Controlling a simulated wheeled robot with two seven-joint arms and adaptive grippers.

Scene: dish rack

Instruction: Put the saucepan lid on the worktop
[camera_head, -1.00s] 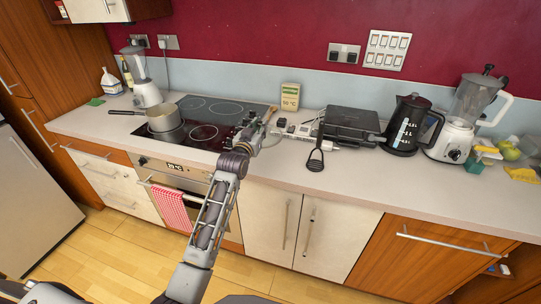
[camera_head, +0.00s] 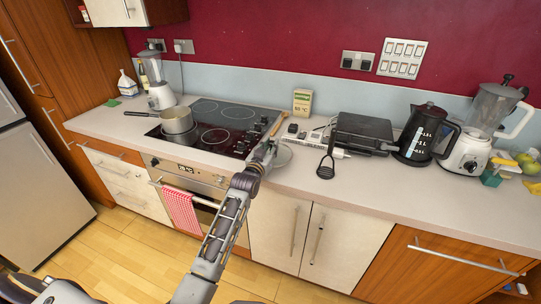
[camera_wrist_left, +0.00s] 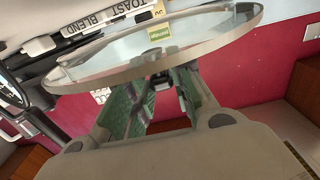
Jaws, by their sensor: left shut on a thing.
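The saucepan lid (camera_head: 283,156) is a round, clear glass disc with a metal rim, seen just right of the hob over the front part of the worktop (camera_head: 295,178). My left gripper (camera_head: 267,150) is at its left side and shut on it. In the left wrist view, the lid (camera_wrist_left: 110,66) spans the top of the picture, with the fingers of the left gripper (camera_wrist_left: 150,100) at its near side. I cannot tell whether the lid touches the worktop. The saucepan (camera_head: 178,121) stands on the left of the hob (camera_head: 240,116). My right gripper is not in view.
Behind the lid are a wooden-handled utensil (camera_head: 278,124) and a yellowish timer (camera_head: 302,102). To its right are a black spatula (camera_head: 326,168), a black appliance (camera_head: 362,133), a kettle (camera_head: 421,133) and a blender (camera_head: 475,140). The front worktop right of the spatula is clear.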

